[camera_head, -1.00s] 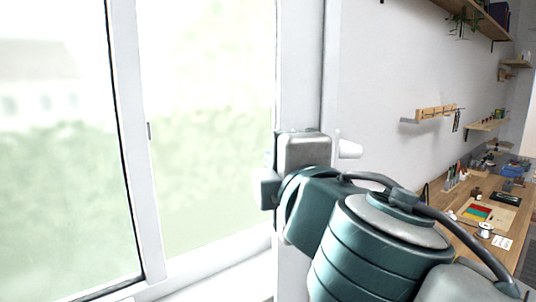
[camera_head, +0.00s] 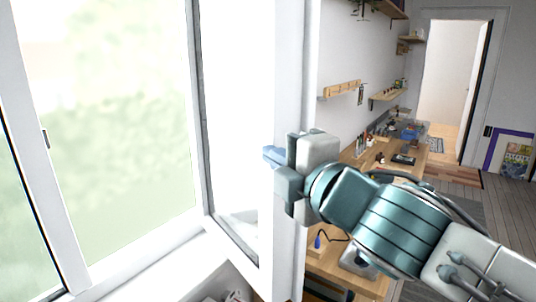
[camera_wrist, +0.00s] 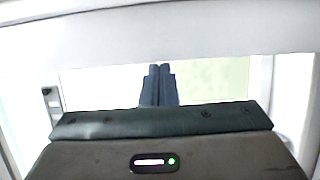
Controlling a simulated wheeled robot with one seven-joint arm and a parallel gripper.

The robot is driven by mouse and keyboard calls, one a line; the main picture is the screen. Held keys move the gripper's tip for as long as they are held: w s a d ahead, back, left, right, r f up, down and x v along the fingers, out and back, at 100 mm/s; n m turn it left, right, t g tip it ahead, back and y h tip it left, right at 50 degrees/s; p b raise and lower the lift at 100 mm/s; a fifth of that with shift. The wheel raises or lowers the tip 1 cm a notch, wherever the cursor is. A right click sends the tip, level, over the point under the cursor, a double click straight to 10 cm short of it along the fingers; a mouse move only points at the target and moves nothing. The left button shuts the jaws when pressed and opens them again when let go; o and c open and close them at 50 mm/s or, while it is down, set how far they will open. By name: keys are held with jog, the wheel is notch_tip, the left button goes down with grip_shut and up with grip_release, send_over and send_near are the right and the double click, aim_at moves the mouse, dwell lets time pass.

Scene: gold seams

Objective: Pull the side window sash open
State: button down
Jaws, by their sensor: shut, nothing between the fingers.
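The side window sash (camera_head: 288,80) is a white-framed glass pane at the middle of the head view. It stands at an angle to the window wall, swung out into the room, with its near upright edge toward me. My gripper (camera_head: 275,165) is at that upright, at about mid-height, with its fingers shut together and nothing between them. In the wrist view the dark fingers (camera_wrist: 158,85) lie side by side below a broad white frame member (camera_wrist: 160,35). Whether they touch the sash I cannot tell. No sash handle shows clearly in the head view.
A sliding window (camera_head: 120,120) with a white frame and sill (camera_head: 150,270) fills the left. A wooden workbench (camera_head: 345,272) with tools stands behind my arm on the right, under wall shelves (camera_head: 388,95). Beyond are open floor and a doorway (camera_head: 447,95).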

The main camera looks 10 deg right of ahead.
dwell(0.3)
jog(key=s+a+b, duration=0.2)
jog(key=a+b, duration=0.1)
jog(key=a, duration=0.1)
jog(key=s+d, duration=0.7)
jog(key=shift+p, duration=0.45)
